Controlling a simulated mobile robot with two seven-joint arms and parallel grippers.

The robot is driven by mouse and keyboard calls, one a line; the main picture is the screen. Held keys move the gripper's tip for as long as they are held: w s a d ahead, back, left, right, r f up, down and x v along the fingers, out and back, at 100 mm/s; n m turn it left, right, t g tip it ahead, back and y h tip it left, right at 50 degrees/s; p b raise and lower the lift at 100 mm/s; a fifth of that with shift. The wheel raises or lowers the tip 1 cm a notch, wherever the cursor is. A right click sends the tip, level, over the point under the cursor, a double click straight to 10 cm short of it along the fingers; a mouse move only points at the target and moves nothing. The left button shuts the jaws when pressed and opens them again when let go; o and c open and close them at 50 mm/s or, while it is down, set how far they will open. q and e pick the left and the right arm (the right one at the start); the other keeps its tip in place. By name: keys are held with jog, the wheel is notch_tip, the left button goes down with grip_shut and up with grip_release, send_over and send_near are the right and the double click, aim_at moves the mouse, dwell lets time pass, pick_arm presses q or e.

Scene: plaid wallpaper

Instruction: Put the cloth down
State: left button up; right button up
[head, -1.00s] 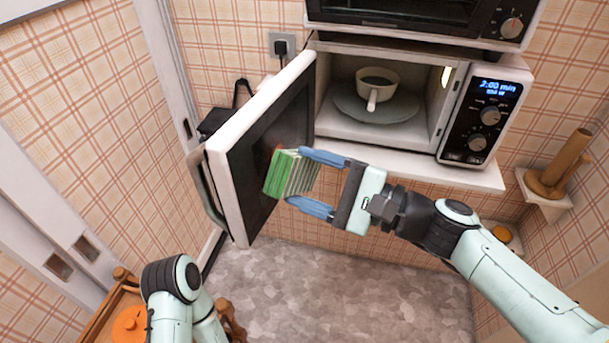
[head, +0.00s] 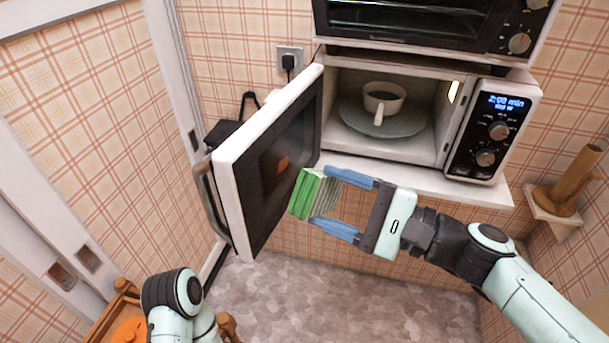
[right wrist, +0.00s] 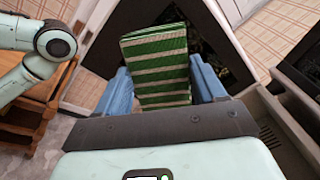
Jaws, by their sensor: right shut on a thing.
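The cloth (head: 309,196) is folded, green with pale stripes. My right gripper (head: 330,203) is shut on it, with its blue fingers on either side. The cloth is held up in front of the inner face of the open microwave door (head: 283,150); I cannot tell whether it touches the door. In the right wrist view the striped cloth (right wrist: 156,65) sticks out between the fingers (right wrist: 158,88). My left arm shows at the bottom left of the head view, but its gripper is not visible.
The microwave (head: 418,170) stands open on a white shelf, with a white cup (head: 383,98) on its turntable (head: 405,124). An oven (head: 420,25) sits above. A wooden object (head: 573,185) stands on a small shelf at right.

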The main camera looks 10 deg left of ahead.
pick_arm(q)
jog(key=shift+s+a+f, duration=0.1)
jog(key=shift+f, duration=0.3)
